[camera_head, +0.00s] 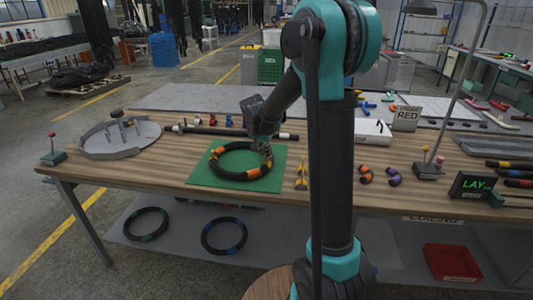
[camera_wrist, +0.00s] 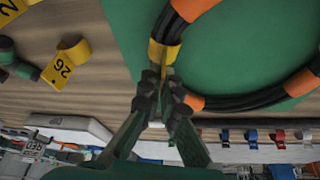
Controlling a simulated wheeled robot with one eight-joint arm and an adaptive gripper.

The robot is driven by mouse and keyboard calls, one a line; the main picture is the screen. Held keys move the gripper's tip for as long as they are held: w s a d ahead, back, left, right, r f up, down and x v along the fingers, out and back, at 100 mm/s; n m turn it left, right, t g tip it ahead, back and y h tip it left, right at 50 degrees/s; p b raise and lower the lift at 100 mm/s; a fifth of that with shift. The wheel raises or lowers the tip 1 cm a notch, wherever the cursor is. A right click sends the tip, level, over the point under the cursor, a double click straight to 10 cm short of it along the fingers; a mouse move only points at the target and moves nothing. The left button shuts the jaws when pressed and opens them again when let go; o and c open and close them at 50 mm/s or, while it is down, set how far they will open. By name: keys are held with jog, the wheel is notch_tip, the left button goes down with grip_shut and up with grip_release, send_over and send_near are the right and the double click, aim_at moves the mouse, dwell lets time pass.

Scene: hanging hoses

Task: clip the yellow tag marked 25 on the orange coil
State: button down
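A black coil with orange bands (camera_head: 226,174) lies on a green mat (camera_head: 207,176) on the wooden table; its orange band also shows in the wrist view (camera_wrist: 303,82). My gripper (camera_head: 266,150) is at the coil's right side. In the wrist view its fingertips (camera_wrist: 164,84) are closed on the flat part of a yellow tag (camera_wrist: 163,53). The tag's curved part sits against the black hose, seemingly around it, between two orange bands. The tag's number is hidden. A yellow tag marked 26 (camera_wrist: 62,68) lies on the table beside the mat, with another yellow tag (camera_wrist: 10,9) near it.
A round grey tray (camera_head: 120,139) stands at the table's left. Orange-and-purple clips (camera_head: 366,174) and a lamp base (camera_head: 428,170) are to the right. A sign reading RED (camera_head: 406,118) and a LAY display (camera_head: 472,185) stand farther right. A dark bar lies behind the mat.

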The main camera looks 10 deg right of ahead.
jog(key=c, duration=1.6)
grip_release()
jog(key=shift+c, duration=0.2)
jog(key=shift+r, duration=0.1)
jog(key=v, duration=1.1)
jog(key=s+d+f+n+y, duration=0.1)
jog(key=s+d+f+n, duration=0.1)
jog(key=s+f, duration=0.3)
jog(key=s+d+f+n, duration=0.2)
jog(key=s+f, duration=0.4)
jog(key=s, duration=0.7)
jog(key=s+d+f+n+y, duration=0.1)
jog(key=s+d+f+n, duration=0.1)
jog(key=s+f, duration=0.3)
jog(key=s+n, duration=0.1)
jog(key=s, duration=0.3)
jog(key=shift+d+t+y, duration=0.2)
jog(key=shift+t+y, duration=0.1)
